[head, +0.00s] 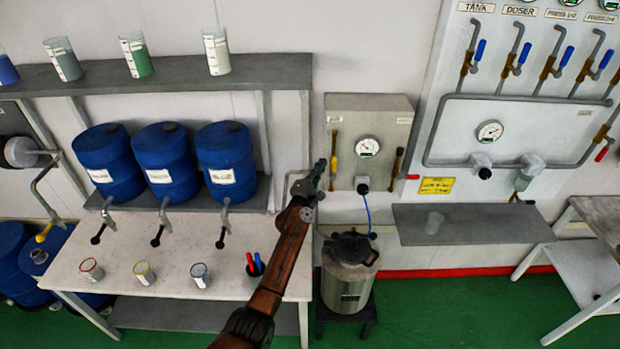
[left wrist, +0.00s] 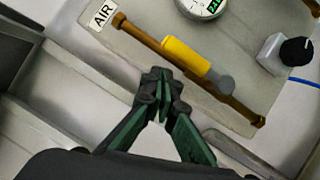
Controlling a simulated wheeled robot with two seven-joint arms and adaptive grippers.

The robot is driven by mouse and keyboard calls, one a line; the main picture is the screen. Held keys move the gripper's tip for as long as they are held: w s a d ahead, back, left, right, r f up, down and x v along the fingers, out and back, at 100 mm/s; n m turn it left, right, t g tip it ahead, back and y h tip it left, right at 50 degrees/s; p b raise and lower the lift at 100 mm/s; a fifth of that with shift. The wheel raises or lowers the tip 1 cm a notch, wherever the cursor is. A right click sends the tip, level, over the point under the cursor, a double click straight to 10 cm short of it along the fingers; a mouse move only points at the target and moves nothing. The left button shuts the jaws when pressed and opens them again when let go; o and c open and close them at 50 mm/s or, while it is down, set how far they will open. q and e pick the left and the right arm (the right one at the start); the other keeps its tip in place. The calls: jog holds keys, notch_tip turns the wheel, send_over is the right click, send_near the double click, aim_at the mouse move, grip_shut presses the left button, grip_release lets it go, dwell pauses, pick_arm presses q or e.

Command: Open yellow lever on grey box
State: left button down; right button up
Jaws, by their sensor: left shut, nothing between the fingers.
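The grey box (head: 378,112) hangs on the wall in the head view, with a round gauge (head: 367,146) on its front. The yellow lever (head: 333,143) sits on a brass pipe at the box's left side. In the left wrist view the yellow lever (left wrist: 185,56) lies along the brass pipe (left wrist: 150,42), near the AIR label (left wrist: 103,14). My left gripper (head: 319,168) is at the lower left edge of the box. In the left wrist view its fingertips (left wrist: 159,76) are together and empty, just short of the lever and apparently apart from it. My right gripper is not in view.
A metal tank (head: 347,277) stands below the box, joined by a blue hose (head: 367,210). At left, a table (head: 150,245) holds cups, with blue barrels (head: 226,160) behind. A grey shelf (head: 470,225) juts out at right, below the panel with blue-handled valves.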

pick_arm(q)
jog(key=s+a, duration=0.6)
jog(key=s, duration=0.3)
jog(key=shift+f, duration=0.2)
jog(key=shift+a, duration=0.15)
jog(key=shift+f, duration=0.1)
